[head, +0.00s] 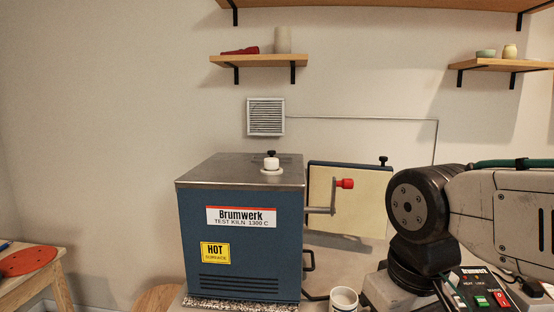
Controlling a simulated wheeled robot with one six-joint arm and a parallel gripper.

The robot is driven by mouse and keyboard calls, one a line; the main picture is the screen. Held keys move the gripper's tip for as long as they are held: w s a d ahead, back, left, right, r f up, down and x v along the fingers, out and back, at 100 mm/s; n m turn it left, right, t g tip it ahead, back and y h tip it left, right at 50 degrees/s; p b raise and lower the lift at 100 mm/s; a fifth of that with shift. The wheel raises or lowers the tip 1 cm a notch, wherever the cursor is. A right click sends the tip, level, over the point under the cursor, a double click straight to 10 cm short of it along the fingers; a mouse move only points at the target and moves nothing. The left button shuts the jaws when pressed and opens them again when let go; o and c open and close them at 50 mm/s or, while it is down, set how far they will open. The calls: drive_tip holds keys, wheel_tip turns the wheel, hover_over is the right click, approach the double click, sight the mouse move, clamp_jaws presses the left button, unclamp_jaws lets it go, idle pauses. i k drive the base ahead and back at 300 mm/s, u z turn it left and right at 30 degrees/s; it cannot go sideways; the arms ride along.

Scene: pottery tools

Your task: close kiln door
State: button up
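The kiln (242,240) is a blue box with a grey metal top, a name label and a yellow "HOT" sticker on the side facing me. Its door (365,195) stands open to the right of the body, with its cream inner face towards me and a blue edge along the top. A metal lever with a red knob (345,183) sticks out in front of the door. The kiln's opening is not visible from here. My arm comes in from the right, near the door's right edge and partly in front of the wall. My gripper is not in view.
A white cup (344,299) stands low in front of the door. A white knob (271,164) sits on the kiln top. A wooden stool (45,285) is at left.

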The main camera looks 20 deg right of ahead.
sight(361, 210)
drive_tip(key=k, duration=0.65)
drive_tip(key=z, duration=0.65)
drive_tip(key=i, duration=1.25)
drive_tip(key=u, duration=0.3)
